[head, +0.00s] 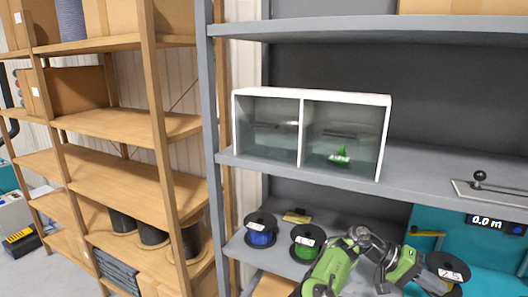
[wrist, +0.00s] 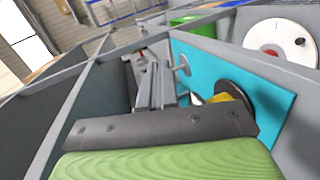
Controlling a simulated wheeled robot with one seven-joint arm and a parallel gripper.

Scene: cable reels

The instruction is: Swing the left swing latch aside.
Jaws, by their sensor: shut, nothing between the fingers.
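No part is clearly recognisable as the left swing latch. A teal panel (head: 480,243) stands at the lower right of the head view, with a short yellow bar (head: 428,234) at its upper left. The panel (wrist: 190,52) also fills the middle right of the wrist view. A grey disc-ended stub (wrist: 182,66) stands out from it, near a black reel (wrist: 236,97) and a yellow piece. My gripper (wrist: 154,75) is shut and empty, its fingers left of the stub and apparently apart from it. In the head view the fingertips cannot be made out.
A black reel marked 25 (head: 447,268) is beside my wrist. Blue (head: 261,231) and green (head: 305,243) reels stand on the lower shelf. Above are a clear-fronted white box (head: 312,95) and a metal plate with a black knob (head: 492,187). A grey upright (head: 210,120) bounds the left.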

